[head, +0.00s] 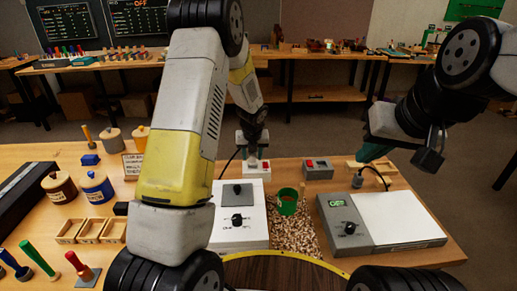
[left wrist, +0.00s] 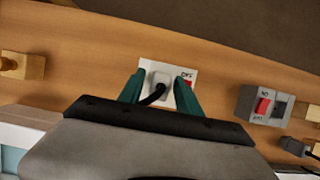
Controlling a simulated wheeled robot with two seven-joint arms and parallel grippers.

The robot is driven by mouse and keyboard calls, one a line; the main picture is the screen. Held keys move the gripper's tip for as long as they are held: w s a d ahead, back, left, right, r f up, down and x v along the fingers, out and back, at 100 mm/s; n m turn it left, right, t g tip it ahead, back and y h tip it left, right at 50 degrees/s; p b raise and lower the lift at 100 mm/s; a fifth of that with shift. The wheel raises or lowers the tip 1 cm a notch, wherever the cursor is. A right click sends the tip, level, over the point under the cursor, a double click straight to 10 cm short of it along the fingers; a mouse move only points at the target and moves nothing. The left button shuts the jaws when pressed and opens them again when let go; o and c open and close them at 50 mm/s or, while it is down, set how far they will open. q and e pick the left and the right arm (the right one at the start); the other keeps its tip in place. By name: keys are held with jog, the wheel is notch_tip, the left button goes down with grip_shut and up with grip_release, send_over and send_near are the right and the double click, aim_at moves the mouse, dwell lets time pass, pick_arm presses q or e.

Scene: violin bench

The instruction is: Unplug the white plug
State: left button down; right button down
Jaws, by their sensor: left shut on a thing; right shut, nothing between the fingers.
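The white plug (left wrist: 159,84) with its black cord sits between the teal fingers of my left gripper (left wrist: 160,93), which is shut on it. The plug is over the white socket plate (left wrist: 176,69), whose red switch (left wrist: 187,85) is partly hidden by a finger. I cannot tell whether the plug is fully seated. In the head view my left gripper (head: 253,152) is directly above the white socket (head: 258,170) at the back of the bench. My right gripper (head: 372,153) is shut and empty, in the air at the back right.
A grey socket box (head: 318,169) with a red switch stands right of the white socket. A white hotplate (head: 238,230), a green cup (head: 287,202) and a grey device with a green display (head: 345,225) are in front. Jars (head: 95,187) and wooden trays (head: 92,231) stand left.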

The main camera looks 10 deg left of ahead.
pick_arm(q)
jog(key=shift+r, duration=0.4)
jog(key=shift+r, duration=3.5)
jog(key=shift+f, duration=0.1)
